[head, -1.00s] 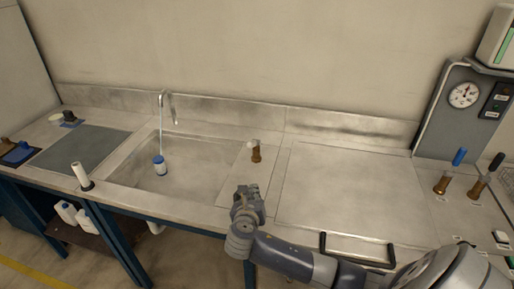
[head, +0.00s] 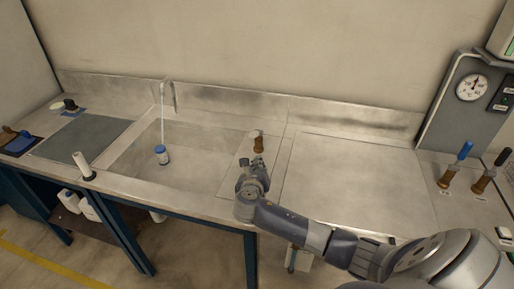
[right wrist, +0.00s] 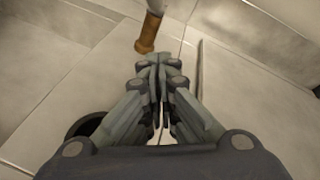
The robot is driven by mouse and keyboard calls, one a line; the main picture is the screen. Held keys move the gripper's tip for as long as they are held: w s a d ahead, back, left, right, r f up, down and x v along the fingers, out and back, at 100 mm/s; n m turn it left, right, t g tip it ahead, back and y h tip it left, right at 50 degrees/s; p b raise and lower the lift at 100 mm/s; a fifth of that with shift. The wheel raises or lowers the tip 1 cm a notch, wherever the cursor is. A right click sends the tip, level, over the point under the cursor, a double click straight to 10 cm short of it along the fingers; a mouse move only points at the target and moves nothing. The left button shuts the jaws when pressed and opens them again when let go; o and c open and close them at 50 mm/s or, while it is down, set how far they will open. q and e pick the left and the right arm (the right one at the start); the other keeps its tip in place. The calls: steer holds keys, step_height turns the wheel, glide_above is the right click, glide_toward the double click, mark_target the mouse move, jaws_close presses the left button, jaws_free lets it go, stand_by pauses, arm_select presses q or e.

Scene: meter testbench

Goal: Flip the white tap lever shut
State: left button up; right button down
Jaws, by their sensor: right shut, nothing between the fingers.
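The white tap lever (head: 254,133) sits on top of a brass valve body (head: 259,146) on the bench strip right of the sink. My left gripper is not in view.
A sink (head: 185,170) holds a blue-and-white container (head: 161,155), with a thin pale stream above it from the spout (head: 168,84). A white upright handle (head: 82,166) stands at the left front. Blue (head: 465,150) and black (head: 502,157) levers stand right. The right worktop (head: 350,185) is clear.

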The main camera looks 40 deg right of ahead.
mark_target(256, 134)
steer(key=x, duration=0.4)
steer(key=shift+w+d, duration=0.15)
steer(key=shift+d, duration=0.05)
steer(key=shift+w+d+r+p, duration=0.15)
steer(key=shift+w+r+p, duration=0.6)
steer(key=shift+w+r, duration=0.6)
steer(key=shift+r, duration=0.1)
steer(key=shift+w, duration=0.1)
